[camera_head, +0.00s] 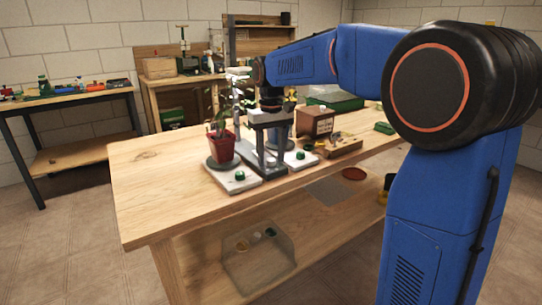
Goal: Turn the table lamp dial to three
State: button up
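Two white base plates with green round knobs stand on the wooden bench. The left knob (240,175) is in front of the red pot, and the right knob (300,155) is farther right, beyond the grey stand. The numbers on either dial are too small to read, and I cannot tell which belongs to the table lamp. My gripper (270,135) hangs down from my blue arm at the middle of the bench, between the two knobs in the picture. Its fingers blend with the grey parts behind, so their opening is unclear. No contact with a knob shows.
A red pot with a plant (222,146) stands left of my gripper. A brown wooden box (315,122) and a small wooden block with parts (340,147) are to the right. A clear bin (258,262) is on the lower shelf. The bench's left part (155,180) is clear.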

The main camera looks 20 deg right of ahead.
aim_at(271, 159)
notch_tip(271, 159, up, 17)
jog(key=shift+r, duration=0.2)
dwell(0.7)
jog(key=shift+s, duration=0.1)
jog(key=s+d+f+m+t, duration=0.1)
jog(key=s+d+f+t, duration=0.1)
jog(key=s+f, duration=1.2)
jog(key=s+d+f+m+t, duration=0.1)
jog(key=s+d+f, duration=0.4)
jog(key=s+f, duration=0.8)
jog(key=s+t, duration=0.1)
jog(key=s, duration=0.6)
jog(key=shift+f+t, duration=0.35)
jog(key=shift+t, duration=0.05)
jog(key=shift+d, duration=0.1)
